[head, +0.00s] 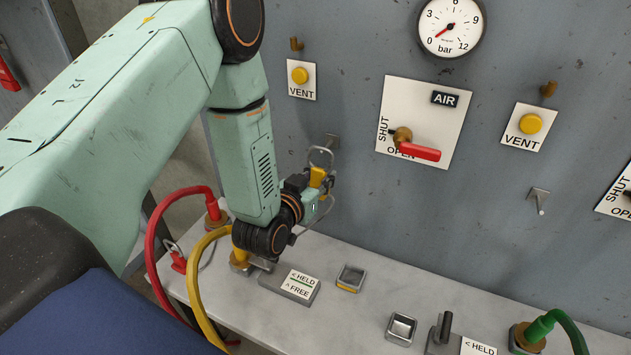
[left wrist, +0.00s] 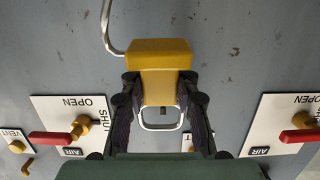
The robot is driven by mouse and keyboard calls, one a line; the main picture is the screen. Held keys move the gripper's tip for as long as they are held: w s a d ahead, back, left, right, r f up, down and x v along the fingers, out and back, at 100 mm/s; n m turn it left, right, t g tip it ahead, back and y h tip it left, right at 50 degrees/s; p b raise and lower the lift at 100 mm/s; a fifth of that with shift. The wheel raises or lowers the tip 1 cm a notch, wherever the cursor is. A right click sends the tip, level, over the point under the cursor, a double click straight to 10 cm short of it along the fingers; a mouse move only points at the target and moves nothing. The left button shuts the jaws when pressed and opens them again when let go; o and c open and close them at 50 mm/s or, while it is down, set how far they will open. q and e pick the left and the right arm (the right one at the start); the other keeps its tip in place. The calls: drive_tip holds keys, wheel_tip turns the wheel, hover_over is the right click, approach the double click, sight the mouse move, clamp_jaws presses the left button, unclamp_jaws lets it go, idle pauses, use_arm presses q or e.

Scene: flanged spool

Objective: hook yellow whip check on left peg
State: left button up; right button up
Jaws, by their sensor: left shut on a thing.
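My left gripper (head: 313,190) is shut on the yellow block of the whip check (head: 317,176), which it holds up near the panel. In the left wrist view the yellow block (left wrist: 160,55) sits between both fingers (left wrist: 160,105), with a wire loop (left wrist: 160,126) on one side and a grey cable on the other. In the head view the loop stands up from the block, close to the left peg (head: 333,141). I cannot tell whether the loop is around the peg or in front of it. A second peg (head: 539,198) is bare. My right gripper is out of view.
The grey panel carries VENT buttons (head: 300,75), a gauge (head: 451,27) and an AIR valve with a red handle (head: 420,152). The bench (head: 350,315) below holds a HELD/FREE block (head: 290,287), two small trays, and red, yellow and green hoses (head: 160,225).

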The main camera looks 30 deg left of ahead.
use_arm(q)
drive_tip(key=shift+w+a+f, duration=0.15)
drive_tip(key=shift+w+a, duration=0.15)
drive_tip(key=shift+w, duration=0.5)
drive_tip(key=shift+b+x, duration=0.75)
drive_tip(key=shift+x, duration=0.3)
drive_tip(key=shift+s+d, duration=0.15)
drive_tip(key=shift+s, duration=0.05)
drive_tip(key=shift+w+f, duration=0.1)
drive_tip(key=o, duration=1.2)
drive_tip(key=shift+c, duration=0.2)
